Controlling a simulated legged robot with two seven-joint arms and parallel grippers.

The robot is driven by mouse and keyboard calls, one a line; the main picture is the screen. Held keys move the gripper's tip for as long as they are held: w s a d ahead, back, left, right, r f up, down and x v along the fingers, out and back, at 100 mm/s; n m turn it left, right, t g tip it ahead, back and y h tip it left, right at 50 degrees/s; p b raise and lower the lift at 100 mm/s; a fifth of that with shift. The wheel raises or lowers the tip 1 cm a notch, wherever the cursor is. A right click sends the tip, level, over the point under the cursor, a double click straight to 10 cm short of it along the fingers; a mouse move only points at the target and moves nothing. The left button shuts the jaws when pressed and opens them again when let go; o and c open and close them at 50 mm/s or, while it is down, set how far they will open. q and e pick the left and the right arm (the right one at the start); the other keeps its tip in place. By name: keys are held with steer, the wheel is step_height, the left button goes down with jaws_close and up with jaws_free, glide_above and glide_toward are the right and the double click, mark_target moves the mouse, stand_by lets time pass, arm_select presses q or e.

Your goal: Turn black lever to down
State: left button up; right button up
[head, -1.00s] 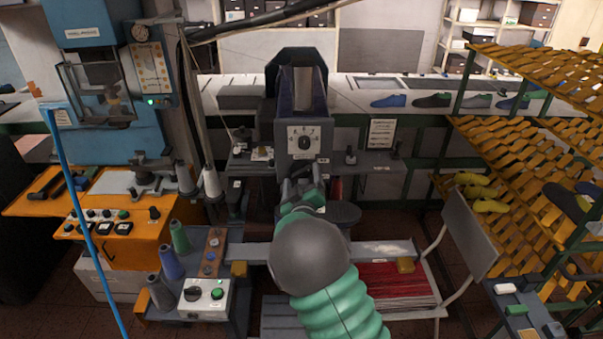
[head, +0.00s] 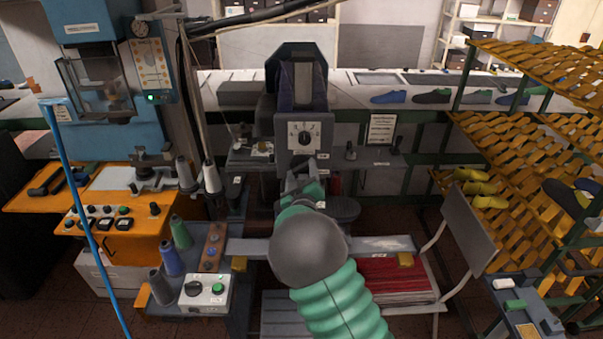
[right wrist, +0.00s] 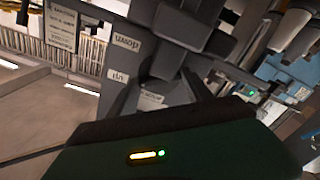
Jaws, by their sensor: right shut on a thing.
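The grey machine (head: 303,136) with a dial on its front stands in the middle of the head view. My right gripper (head: 303,184) is below the dial, at the front of this machine, with my green arm behind it. In the right wrist view the dark jaws (right wrist: 188,28) are close to the machine's "down" label (right wrist: 128,42) and "up" label (right wrist: 118,77), which appear upside down. The right gripper is shut on the black lever, which is mostly hidden by the jaws; its exact angle cannot be told. My left gripper is not in view.
A chair (head: 465,225) and a yellow slatted rack (head: 520,150) stand at the right. A shelf (head: 375,163) extends beside the machine.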

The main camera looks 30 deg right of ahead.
steer(key=shift+f+m+b, duration=0.25)
steer(key=shift+m+b, duration=0.25)
steer(key=shift+b, duration=0.3)
steer(key=m+b, duration=1)
steer(key=b, duration=0.2)
steer(key=shift+f+b, duration=0.15)
steer(key=shift+b, duration=0.25)
steer(key=shift+r+m+b, duration=0.2)
steer(key=shift+m+b, duration=1.25)
steer(key=shift+m, duration=0.05)
steer(key=o, duration=1.4)
steer(key=shift+d, duration=0.1)
steer(key=shift+c, duration=0.2)
steer(key=shift+r, duration=0.1)
